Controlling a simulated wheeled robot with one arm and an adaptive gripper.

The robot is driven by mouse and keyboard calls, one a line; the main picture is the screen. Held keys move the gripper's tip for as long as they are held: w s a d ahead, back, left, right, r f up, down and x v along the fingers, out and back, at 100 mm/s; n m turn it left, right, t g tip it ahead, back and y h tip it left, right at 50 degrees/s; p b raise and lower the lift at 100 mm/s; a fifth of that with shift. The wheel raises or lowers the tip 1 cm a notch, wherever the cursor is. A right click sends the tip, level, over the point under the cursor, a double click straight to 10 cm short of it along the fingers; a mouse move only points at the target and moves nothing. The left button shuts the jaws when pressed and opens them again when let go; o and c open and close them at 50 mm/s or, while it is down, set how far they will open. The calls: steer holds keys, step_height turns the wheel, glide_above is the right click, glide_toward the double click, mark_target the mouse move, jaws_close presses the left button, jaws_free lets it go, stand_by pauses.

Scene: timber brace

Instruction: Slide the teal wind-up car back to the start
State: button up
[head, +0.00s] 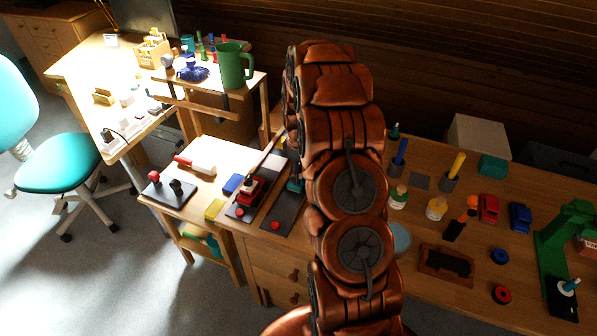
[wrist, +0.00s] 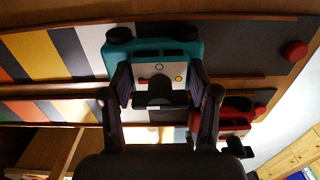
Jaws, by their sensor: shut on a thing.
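The teal wind-up car (wrist: 117,50) sits on a dark track lane in the wrist view. My gripper (wrist: 158,74) is shut on it, one finger on each side of its pale middle part. In the head view only a small piece of the teal car (head: 293,185) shows beside my arm, and my gripper is hidden there. The teal car's lane has a bare grey end with a red knob (wrist: 295,50) to the right. Coloured stripes (wrist: 70,47) cross the lane to the left of the car.
A red car (wrist: 236,117) stands on the neighbouring lane, close to my right finger; it also shows in the head view (head: 249,191). Wooden rails (wrist: 240,83) border the lanes. A joystick box (head: 167,190) and a green jug (head: 232,66) stand farther left.

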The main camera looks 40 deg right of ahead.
jaws_close()
steer(key=shift+s+a+f, duration=0.1)
steer(key=shift+s+a, duration=0.05)
steer(key=shift+a, duration=0.15)
steer(key=s+a+b, duration=0.1)
steer(key=a+b, duration=0.1)
steer(key=a, duration=0.1)
steer(key=s+a+b, duration=0.2)
steer(key=a, duration=0.1)
steer(key=s+a+b, duration=0.1)
steer(key=s+a, duration=0.1)
steer(key=a, duration=0.1)
steer(key=shift+s+a+b, duration=0.1)
steer(key=shift+s+b, duration=0.15)
steer(key=shift+b, duration=0.15)
steer(key=o, duration=1.3)
jaws_free()
steer(key=shift+a, duration=0.1)
steer(key=shift+c, duration=0.2)
steer(key=shift+r, duration=0.25)
